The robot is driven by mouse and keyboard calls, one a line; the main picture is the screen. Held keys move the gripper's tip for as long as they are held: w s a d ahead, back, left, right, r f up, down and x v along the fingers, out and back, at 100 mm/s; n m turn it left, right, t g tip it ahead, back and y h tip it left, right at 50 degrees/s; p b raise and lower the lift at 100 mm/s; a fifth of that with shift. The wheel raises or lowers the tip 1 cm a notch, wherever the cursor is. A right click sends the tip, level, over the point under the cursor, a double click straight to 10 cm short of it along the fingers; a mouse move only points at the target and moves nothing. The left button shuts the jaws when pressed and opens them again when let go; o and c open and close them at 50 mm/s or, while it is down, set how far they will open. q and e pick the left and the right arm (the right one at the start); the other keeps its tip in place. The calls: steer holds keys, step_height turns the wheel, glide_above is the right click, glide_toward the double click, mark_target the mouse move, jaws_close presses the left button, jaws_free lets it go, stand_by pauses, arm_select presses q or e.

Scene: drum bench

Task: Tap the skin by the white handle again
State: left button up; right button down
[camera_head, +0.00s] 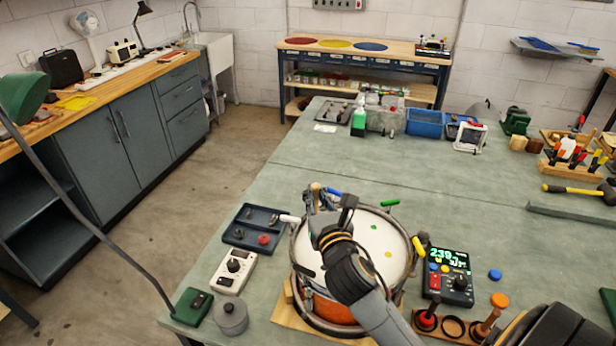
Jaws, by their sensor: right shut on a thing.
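A drum (333,309) with an orange shell stands on the bench, its white skin (397,237) facing up. Coloured handles sit around its rim: white (289,219) at the left, blue (335,191) at the back, green (389,203) at the back right, yellow (418,245) at the right. My right gripper (327,203) is over the left back part of the skin, right of the white handle. It is shut on a tan-ended thing (316,188), mostly hidden by the gripper. I cannot tell whether that thing touches the skin. My left gripper is not in view.
Left of the drum are a dark tray (237,240), a white dial box (235,270) and a grey lidded pot (231,317). Right of it is a meter with a lit display (447,275).

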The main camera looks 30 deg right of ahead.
steer(key=shift+w+d+f, duration=0.15)
steer(key=shift+w+f, duration=0.05)
steer(key=shift+w, duration=0.25)
steer(key=shift+f, duration=0.1)
steer(key=shift+s+b, duration=0.25)
steer(key=shift+b, duration=0.2)
steer(key=shift+s+a+f+b, duration=0.2)
steer(key=shift+s+f+b, duration=0.3)
steer(key=shift+b, duration=0.35)
steer(key=shift+w+f, duration=0.25)
steer(key=shift+w+d+f, duration=0.1)
steer(key=shift+w+f, duration=0.05)
steer(key=shift+f, duration=0.1)
step_height(320, 180, down, 3)
steer(key=shift+b, duration=1.25)
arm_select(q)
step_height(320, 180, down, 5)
arm_select(e)
steer(key=shift+s+f, duration=0.2)
steer(key=shift+w+r+p, duration=0.1)
steer(key=shift+r+p, duration=0.45)
steer(key=shift+p, duration=0.05)
step_height(320, 180, up, 4)
steer(key=p, duration=0.5)
steer(key=shift+r, duration=0.25)
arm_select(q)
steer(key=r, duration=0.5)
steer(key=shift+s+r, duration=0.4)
arm_select(e)
steer(key=shift+f, duration=0.15)
